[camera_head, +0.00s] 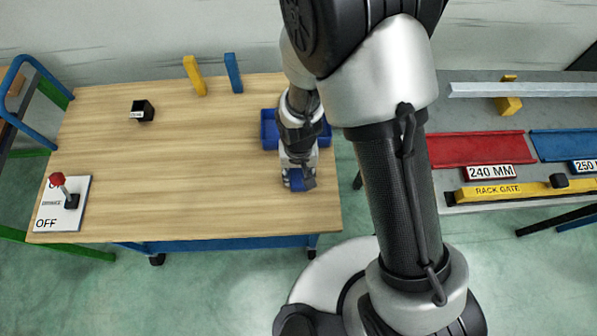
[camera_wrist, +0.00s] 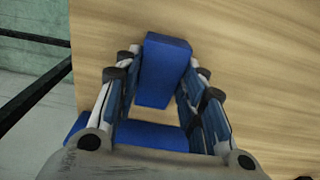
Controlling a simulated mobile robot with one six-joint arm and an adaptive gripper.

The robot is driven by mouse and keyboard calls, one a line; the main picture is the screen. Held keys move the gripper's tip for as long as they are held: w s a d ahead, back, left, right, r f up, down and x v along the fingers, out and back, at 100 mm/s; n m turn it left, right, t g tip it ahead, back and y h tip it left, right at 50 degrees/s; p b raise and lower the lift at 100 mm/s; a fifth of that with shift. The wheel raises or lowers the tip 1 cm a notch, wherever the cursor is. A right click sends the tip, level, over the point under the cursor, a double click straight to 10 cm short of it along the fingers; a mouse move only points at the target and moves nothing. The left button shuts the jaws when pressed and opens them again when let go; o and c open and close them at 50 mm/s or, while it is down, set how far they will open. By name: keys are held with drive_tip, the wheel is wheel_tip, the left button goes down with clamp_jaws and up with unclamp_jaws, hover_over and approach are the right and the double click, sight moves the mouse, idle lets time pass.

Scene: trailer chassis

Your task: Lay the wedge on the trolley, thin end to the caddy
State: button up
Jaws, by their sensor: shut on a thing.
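My gripper (camera_head: 298,184) is shut on a blue block, which I take for the wedge (camera_wrist: 163,75), over the right front part of the trolley. In the wrist view the block stands between the two fingers; I cannot tell which end is thin, nor whether it touches the top. The trolley (camera_head: 190,170) has a wooden top, a blue frame and casters. A blue open box, likely the caddy (camera_head: 268,131), stands at its right side, just behind my gripper and partly hidden by my arm. Another blue surface (camera_wrist: 150,134) shows near the palm in the wrist view.
A yellow upright piece (camera_head: 195,76) and a blue one (camera_head: 233,73) stand at the trolley's back edge. A black block (camera_head: 143,110) and a red-knobbed lever (camera_head: 62,188) are at left. The trolley's middle is clear. A bench with a red tray (camera_head: 475,149) stands right.

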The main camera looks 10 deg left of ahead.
sight(299, 175)
drive_tip(key=shift+f, duration=0.25)
drive_tip(key=o, duration=1.1)
drive_tip(key=shift+r, duration=0.1)
wheel_tip(299, 175, up, 12)
drive_tip(key=p, duration=0.4)
drive_tip(key=shift+r, duration=0.2)
drive_tip(key=shift+r, duration=0.1)
